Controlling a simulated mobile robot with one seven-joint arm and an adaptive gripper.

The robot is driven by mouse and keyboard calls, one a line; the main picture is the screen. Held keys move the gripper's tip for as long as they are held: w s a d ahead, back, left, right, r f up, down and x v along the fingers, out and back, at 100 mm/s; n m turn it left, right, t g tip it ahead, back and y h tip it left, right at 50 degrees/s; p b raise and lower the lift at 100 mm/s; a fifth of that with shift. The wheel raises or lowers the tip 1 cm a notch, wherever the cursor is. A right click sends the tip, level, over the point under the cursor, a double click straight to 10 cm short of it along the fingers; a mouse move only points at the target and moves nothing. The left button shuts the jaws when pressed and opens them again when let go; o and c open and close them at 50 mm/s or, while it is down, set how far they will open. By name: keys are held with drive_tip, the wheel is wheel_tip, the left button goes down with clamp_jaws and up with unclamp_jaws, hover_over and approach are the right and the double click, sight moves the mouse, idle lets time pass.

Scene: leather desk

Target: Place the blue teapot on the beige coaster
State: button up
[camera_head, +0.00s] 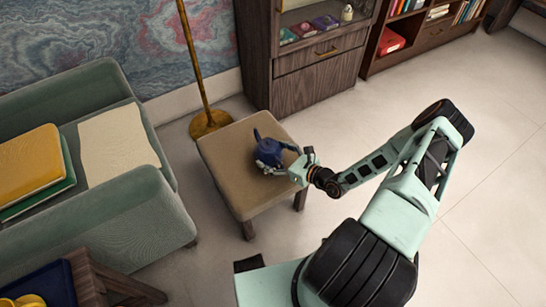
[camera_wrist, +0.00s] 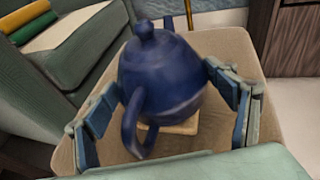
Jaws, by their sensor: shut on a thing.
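The blue teapot (camera_head: 269,152) is over the tan leather-topped table. In the wrist view the teapot (camera_wrist: 165,75) fills the middle, its lid knob up and its handle toward me. My gripper (camera_head: 277,158) reaches in from the right. In the wrist view my gripper (camera_wrist: 163,86) has a finger on each side of the teapot and is shut on it. An edge of the beige coaster (camera_wrist: 182,128) shows below the teapot; the rest is hidden behind it. I cannot tell whether teapot and coaster touch. The coaster does not show in the head view.
The small tan table (camera_head: 233,178) has bare top around the teapot. A green sofa (camera_head: 140,212) with a yellow cushion (camera_head: 28,163) stands at the left. A brass lamp pole (camera_head: 193,62) and a wooden cabinet (camera_head: 310,85) stand behind. Open floor (camera_head: 480,110) lies to the right.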

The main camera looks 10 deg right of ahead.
drive_tip(key=shift+f, duration=0.2)
drive_tip(key=o, duration=1.1)
drive_tip(key=shift+f, duration=0.15)
drive_tip(key=o, duration=0.5)
drive_tip(key=shift+c, duration=0.2)
drive_tip(key=shift+r, duration=0.25)
drive_tip(key=shift+s+d+r, duration=0.15)
drive_tip(key=shift+s+d, duration=0.1)
drive_tip(key=shift+d, duration=0.05)
drive_tip(key=p+v, duration=0.2)
drive_tip(key=v, duration=0.9)
